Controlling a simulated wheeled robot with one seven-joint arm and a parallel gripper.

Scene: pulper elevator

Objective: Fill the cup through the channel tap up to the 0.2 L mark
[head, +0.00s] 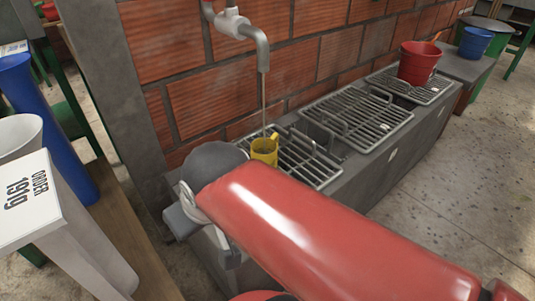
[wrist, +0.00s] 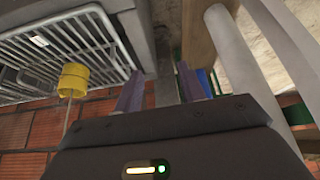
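The yellow cup (head: 264,151) stands on a metal grate (head: 318,174) over the channel, under the spout of the tap (head: 258,42). A thin stream (head: 263,92) runs from the spout down to the cup. The cup also shows in the wrist view (wrist: 73,81), with the stream beside it. The water level and the 0.2 L mark cannot be made out. My gripper (wrist: 159,83) is open, its two fingers apart with nothing between them, to the right of the cup in the wrist view. In the head view my red arm hides the gripper.
A red bucket (head: 418,63) stands on the far grate, and a blue bucket (head: 475,42) stands beyond it. The brick wall (head: 180,90) closes the back. A white box marked "ORDER 1919" (head: 35,200) is at left. The middle grate (head: 357,117) is clear.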

